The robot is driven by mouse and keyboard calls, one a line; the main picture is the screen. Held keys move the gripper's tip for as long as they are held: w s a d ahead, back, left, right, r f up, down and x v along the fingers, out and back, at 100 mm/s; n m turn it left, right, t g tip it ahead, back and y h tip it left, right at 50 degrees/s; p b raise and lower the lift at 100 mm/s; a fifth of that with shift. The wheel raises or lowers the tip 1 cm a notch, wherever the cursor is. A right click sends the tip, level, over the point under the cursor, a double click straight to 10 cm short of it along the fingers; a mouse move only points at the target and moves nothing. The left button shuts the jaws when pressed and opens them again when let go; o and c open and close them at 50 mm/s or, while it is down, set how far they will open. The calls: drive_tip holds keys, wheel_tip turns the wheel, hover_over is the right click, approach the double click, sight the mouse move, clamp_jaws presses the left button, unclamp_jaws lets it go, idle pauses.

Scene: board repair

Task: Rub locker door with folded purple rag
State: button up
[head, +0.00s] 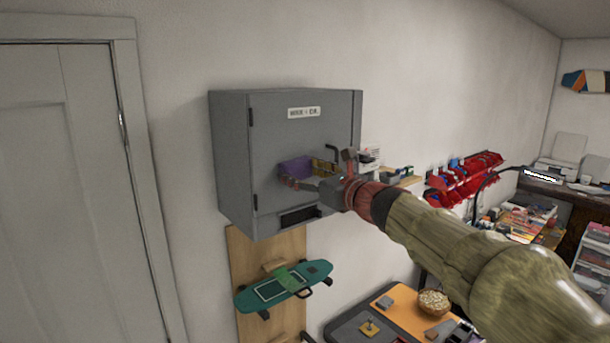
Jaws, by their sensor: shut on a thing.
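The grey locker (232,165) is mounted on the wall, with its door (275,135) facing me. The door looks shut and carries a white label, a dark handle on its right side and a dark slot near the bottom. The folded purple rag (296,166) is at the middle of the door. My gripper (305,178) reaches in from the right and is shut on the rag. The rag looks against or very close to the door; I cannot tell whether they touch. A yellowish patterned piece shows just right of the rag. My gripper hides part of the lower door.
A wooden board (245,268) with a teal skateboard (315,272) hangs below the locker. A bench (405,300) with a bowl (433,301) stands lower right. Red wall bins (465,178) are further right. A white door (60,190) is at left.

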sight(271, 174)
drive_tip(key=shift+s+a+b, duration=0.4)
drive_tip(key=shift+s+a, duration=0.25)
drive_tip(key=shift+a, duration=0.3)
drive_tip(key=shift+s+a+b, duration=0.45)
drive_tip(key=shift+s+a, duration=0.15)
drive_tip(key=shift+a, duration=0.3)
drive_tip(key=shift+s+a+b, duration=0.4)
drive_tip(key=shift+s+a, duration=0.25)
drive_tip(key=shift+a, duration=0.3)
drive_tip(key=shift+d, duration=0.1)
drive_tip(key=shift+v, duration=2.95)
drive_tip(key=v, duration=0.3)
drive_tip(key=shift+b, duration=0.4)
